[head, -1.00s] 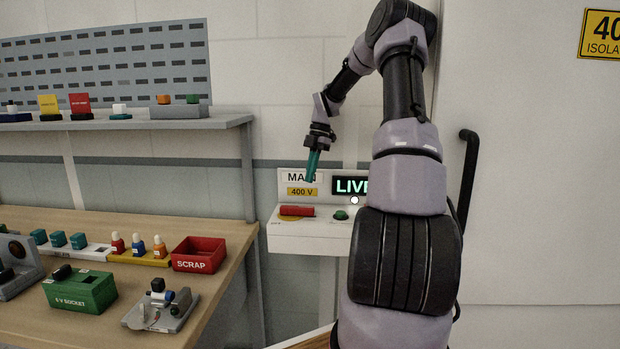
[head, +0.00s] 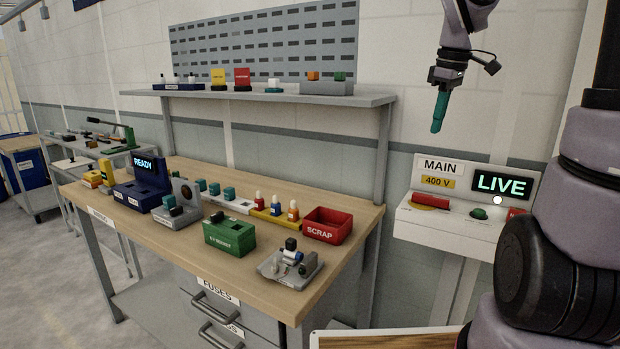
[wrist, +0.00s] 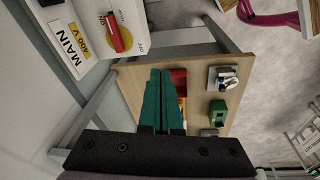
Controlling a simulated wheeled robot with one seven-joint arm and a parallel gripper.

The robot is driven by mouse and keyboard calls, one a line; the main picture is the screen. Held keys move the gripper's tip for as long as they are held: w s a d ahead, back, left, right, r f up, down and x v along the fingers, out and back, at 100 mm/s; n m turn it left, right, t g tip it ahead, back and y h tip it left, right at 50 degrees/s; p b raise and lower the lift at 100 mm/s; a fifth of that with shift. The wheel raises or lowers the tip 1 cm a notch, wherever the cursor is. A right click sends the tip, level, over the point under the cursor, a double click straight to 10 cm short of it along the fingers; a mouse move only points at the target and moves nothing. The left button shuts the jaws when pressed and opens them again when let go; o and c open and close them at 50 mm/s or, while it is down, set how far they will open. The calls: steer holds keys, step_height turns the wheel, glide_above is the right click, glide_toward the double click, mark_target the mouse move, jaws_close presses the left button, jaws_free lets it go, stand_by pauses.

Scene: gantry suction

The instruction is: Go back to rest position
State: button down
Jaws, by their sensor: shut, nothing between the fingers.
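My gripper (head: 439,111) hangs in the air above the main switch box (head: 450,232), its teal fingers pointing down. In the wrist view the two teal fingers (wrist: 158,100) lie together, shut with nothing between them. The box has a red handle (head: 431,201), a green button (head: 479,213) and a sign reading LIVE (head: 501,185). The red handle also shows in the wrist view (wrist: 115,32). The gripper is apart from the box and touches nothing.
A wooden workbench (head: 150,226) stands to the left with a red SCRAP bin (head: 327,225), a green socket box (head: 229,234) and a blue READY device (head: 143,182). A grey shelf (head: 290,95) runs above it. Grey floor lies open at the lower left.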

steer(key=s+a+r+m+t, duration=0.1)
steer(key=s+a+m+t, duration=0.1)
steer(key=s+m, duration=0.4)
steer(key=s+a+r+m+t+y, duration=0.1)
steer(key=s+a+r+m+t, duration=0.1)
steer(key=s+m, duration=0.5)
steer(key=s+t, duration=0.1)
steer(key=s, duration=0.2)
steer(key=shift+s+a+r+y, duration=0.2)
steer(key=shift+a+r+y, duration=0.1)
steer(key=shift+a, duration=0.05)
